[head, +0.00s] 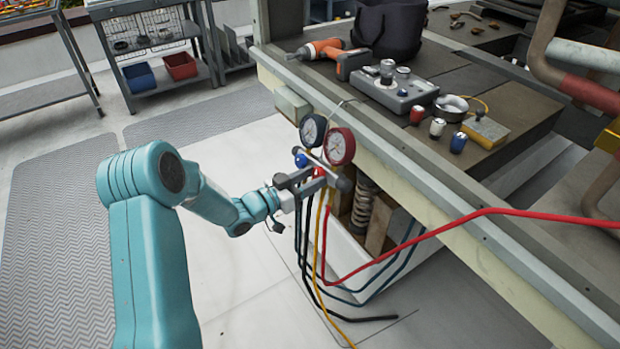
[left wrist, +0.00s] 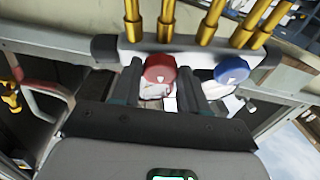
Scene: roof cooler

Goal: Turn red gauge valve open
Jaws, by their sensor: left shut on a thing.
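The gauge manifold hangs at the side of the workbench, with a red gauge (head: 340,146) and a dark blue gauge (head: 313,131) on top. Its red valve knob (head: 319,172) and blue valve knob (head: 301,160) face my left arm. My left gripper (head: 300,184) is at the manifold. In the left wrist view, the red knob (left wrist: 159,70) sits between the two fingers of my left gripper (left wrist: 160,88), which is shut on it. The blue knob (left wrist: 231,70) is to the right, outside the fingers. My right gripper is not in view.
Red, yellow, black and blue hoses (head: 322,240) hang below the manifold, and the red hose runs right across the bench side. The workbench (head: 470,80) carries a drill (head: 335,55), a grey device (head: 393,88) and small canisters. The floor at left is open.

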